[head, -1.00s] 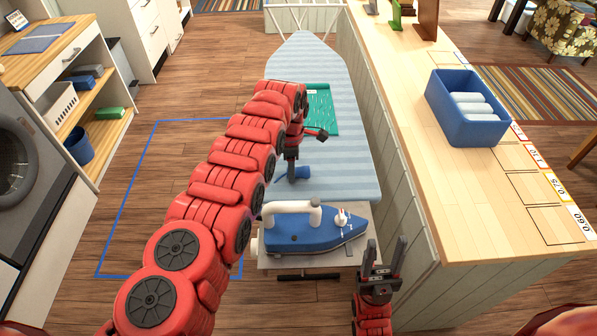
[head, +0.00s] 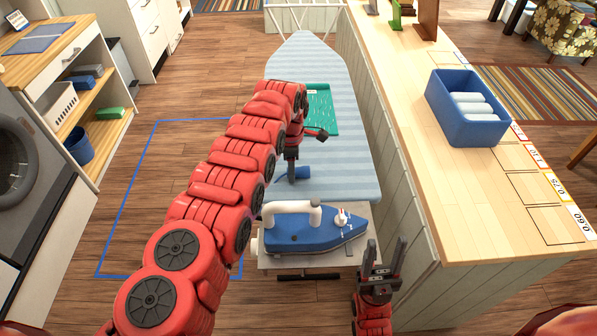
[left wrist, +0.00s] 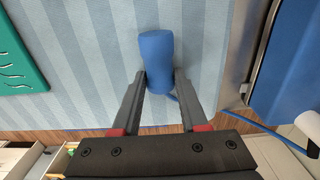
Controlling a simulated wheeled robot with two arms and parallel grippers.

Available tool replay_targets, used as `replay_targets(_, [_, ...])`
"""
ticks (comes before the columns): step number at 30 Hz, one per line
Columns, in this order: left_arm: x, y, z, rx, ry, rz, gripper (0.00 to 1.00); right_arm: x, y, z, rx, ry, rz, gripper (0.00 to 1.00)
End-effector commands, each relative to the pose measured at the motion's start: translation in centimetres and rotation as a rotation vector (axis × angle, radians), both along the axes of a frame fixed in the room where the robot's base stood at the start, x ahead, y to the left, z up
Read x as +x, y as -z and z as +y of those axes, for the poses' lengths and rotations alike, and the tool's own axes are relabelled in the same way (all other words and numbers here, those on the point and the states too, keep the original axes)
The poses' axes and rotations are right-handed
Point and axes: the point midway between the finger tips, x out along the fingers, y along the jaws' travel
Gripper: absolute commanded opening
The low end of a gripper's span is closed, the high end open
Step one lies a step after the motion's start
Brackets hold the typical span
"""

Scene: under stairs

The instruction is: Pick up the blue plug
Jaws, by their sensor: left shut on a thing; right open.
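The blue plug (left wrist: 156,52) lies on the striped ironing board and sits between the fingers of my left gripper (left wrist: 160,84) in the left wrist view. The gripper is shut on it. In the head view the plug (head: 302,173) shows beside the tips of my left gripper (head: 291,178), partly hidden behind them. A blue cord runs from the plug in the left wrist view. My right gripper (head: 384,262) is open and empty, to the right of the iron.
A blue and white iron (head: 312,232) rests on the near end of the ironing board (head: 345,165). A green mat (head: 322,110) lies beyond my left gripper. The wooden counter (head: 465,200) on the right holds a blue bin (head: 449,118) with white rolls.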

Motion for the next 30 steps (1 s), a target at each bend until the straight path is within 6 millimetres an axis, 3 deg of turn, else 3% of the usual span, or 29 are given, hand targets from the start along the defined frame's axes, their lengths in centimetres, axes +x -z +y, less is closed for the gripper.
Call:
replay_targets(20, [0.0, -1.1, 0.0, 0.000, 0.001, 0.002, 0.00, 0.0, 0.3, 0.0, 0.000, 0.000, 0.000, 0.50])
replay_targets(25, [0.0, -3.1, 0.0, 0.000, 0.000, 0.001, 0.00, 0.0, 1.1, 0.0, 0.000, 0.000, 0.000, 0.50])
replay_targets(30, [0.1, -6.8, -0.1, -0.001, 0.000, -0.004, 0.00, 0.0, 2.4, 0.0, 0.000, 0.000, 0.000, 0.50])
